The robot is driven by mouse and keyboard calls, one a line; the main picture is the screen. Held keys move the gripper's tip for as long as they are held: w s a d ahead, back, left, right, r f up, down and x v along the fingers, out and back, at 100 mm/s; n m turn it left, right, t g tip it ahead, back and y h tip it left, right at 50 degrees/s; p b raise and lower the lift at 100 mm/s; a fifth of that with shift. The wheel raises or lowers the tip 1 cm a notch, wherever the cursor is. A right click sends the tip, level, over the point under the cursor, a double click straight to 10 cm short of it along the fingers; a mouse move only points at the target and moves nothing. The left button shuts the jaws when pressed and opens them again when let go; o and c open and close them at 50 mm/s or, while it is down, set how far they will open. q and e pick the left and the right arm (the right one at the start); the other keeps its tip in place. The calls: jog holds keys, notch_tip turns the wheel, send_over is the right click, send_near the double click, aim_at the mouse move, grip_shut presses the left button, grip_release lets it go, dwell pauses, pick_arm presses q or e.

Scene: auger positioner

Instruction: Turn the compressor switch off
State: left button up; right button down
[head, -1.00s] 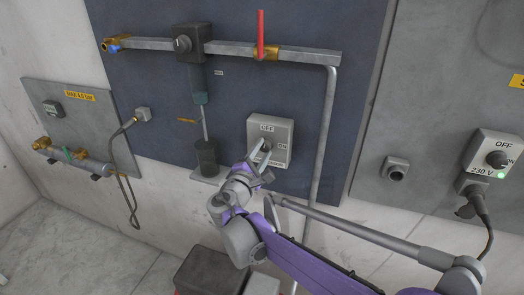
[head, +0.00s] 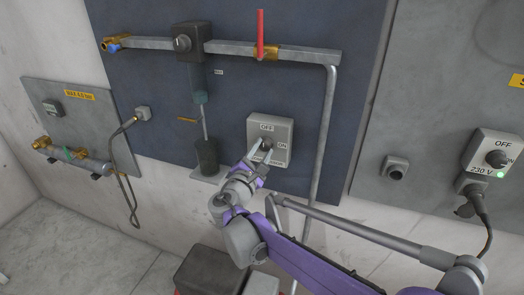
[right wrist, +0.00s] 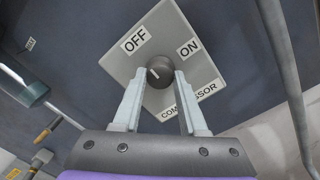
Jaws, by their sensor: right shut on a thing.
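The compressor switch is a light grey box (head: 283,131) on the dark blue wall panel, with OFF and ON labels and a dark round knob. In the right wrist view the box (right wrist: 172,25) shows a COMPRESSOR label below the knob (right wrist: 158,72). The knob's white mark points to the upper left, roughly toward the OFF side. My right gripper (head: 266,150) is at the knob. In the right wrist view its two fingers (right wrist: 160,82) are shut on the knob, one on each side. My left gripper is not in view.
A pipe (head: 325,150) runs down just right of the switch box. A red-handled valve (head: 261,40) is above it. A dark cup-like part (head: 207,155) stands to its left. A 230 V switch box (head: 492,155) with a green light and plug is far right.

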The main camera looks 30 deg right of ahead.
jog(key=shift+c, duration=2.2)
grip_release()
jog(key=v, duration=1.1)
jog(key=shift+w, duration=0.1)
jog(key=s+d+f+m+g+y+p, duration=0.3)
jog(key=s+f+m+g+y, duration=0.4)
jog(key=s+f, duration=0.45)
jog(key=s+a+f+m+y+p, duration=0.2)
jog(key=s+a+f+m+y, duration=0.3)
jog(key=s+a+m, duration=0.4)
jog(key=shift+s+f+m+y, duration=0.25)
jog(key=shift+s+m+y, duration=0.25)
jog(key=shift+y, duration=0.4)
jog(key=shift+a, duration=0.15)
jog(key=shift+c, duration=0.2)
